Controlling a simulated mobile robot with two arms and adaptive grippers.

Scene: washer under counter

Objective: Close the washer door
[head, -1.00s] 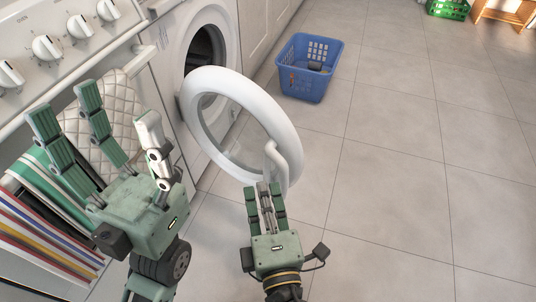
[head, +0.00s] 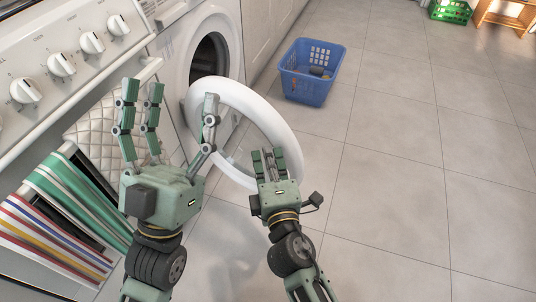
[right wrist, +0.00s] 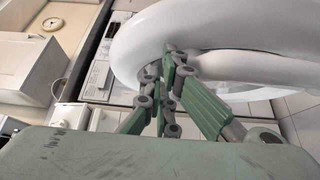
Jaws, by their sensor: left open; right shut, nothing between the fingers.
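The washer (head: 170,50) stands under the counter with its dark drum opening showing. Its round white door (head: 262,108) is swung wide open, out over the floor. My right gripper (head: 268,155) is shut and empty at the near, lower edge of the door ring. In the right wrist view its fingers (right wrist: 172,75) lie close against the white ring (right wrist: 215,35); I cannot tell if they touch. My left gripper (head: 170,100) is open and empty, left of the door, with one finger overlapping the ring in the picture.
A stove with knobs (head: 62,64) and striped towels (head: 65,215) on its front stands at the left. A blue basket (head: 308,88) is on the floor beyond the door. The tiled floor to the right is clear.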

